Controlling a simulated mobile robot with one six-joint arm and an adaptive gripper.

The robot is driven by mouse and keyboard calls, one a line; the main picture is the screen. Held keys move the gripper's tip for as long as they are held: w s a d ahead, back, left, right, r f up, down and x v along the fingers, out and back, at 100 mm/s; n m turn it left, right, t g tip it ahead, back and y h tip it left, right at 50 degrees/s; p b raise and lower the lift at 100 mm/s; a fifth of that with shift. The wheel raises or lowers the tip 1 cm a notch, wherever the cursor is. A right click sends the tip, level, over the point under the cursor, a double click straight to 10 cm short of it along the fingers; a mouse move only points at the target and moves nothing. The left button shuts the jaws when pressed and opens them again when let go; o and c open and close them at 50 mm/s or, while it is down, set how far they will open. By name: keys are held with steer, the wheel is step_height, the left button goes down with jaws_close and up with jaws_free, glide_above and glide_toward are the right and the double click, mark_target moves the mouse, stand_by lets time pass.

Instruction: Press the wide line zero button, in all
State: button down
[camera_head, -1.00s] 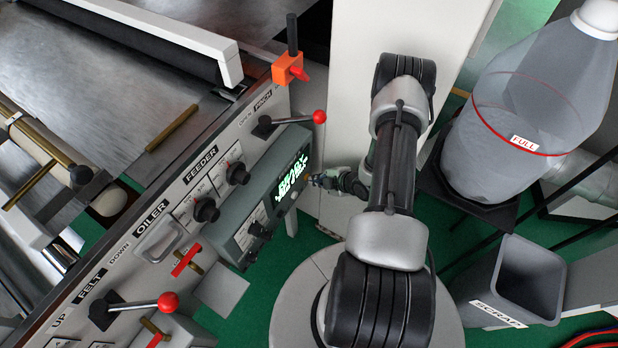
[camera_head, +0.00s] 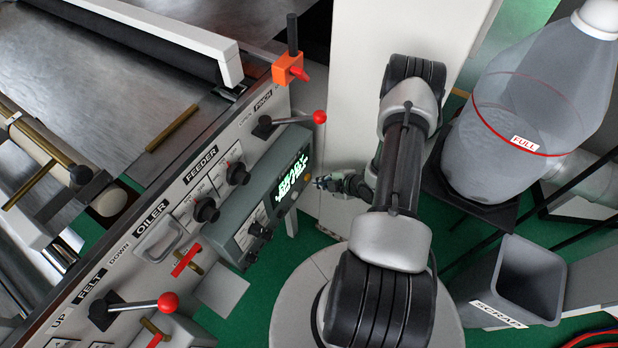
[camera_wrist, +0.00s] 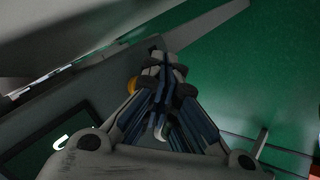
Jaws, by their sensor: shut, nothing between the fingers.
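A grey-green control box (camera_head: 258,222) with a lit green-white digit display (camera_head: 291,174) is on the machine's front panel. An amber round button (camera_head: 308,174) is at the display's right end, and a pale round button (camera_head: 294,194) is below the digits. I cannot read which one is the wide line zero button. My gripper (camera_head: 318,183) is shut and empty, its tips just right of the box and seemingly apart from it. In the wrist view the closed fingers (camera_wrist: 163,62) partly cover the amber button (camera_wrist: 133,86); the display (camera_wrist: 50,145) is at lower left.
Red-knobbed levers (camera_head: 319,117) and black knobs (camera_head: 206,210) stick out of the panel near the box. A large clear bottle (camera_head: 525,110) and a grey scrap bin (camera_head: 510,285) stand at right.

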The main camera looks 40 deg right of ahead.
steer(key=s, duration=0.1)
steer(key=s+d, duration=0.1)
steer(key=s, duration=0.1)
steer(key=s+d, duration=0.1)
steer(key=shift+s, duration=0.3)
stand_by(0.8)
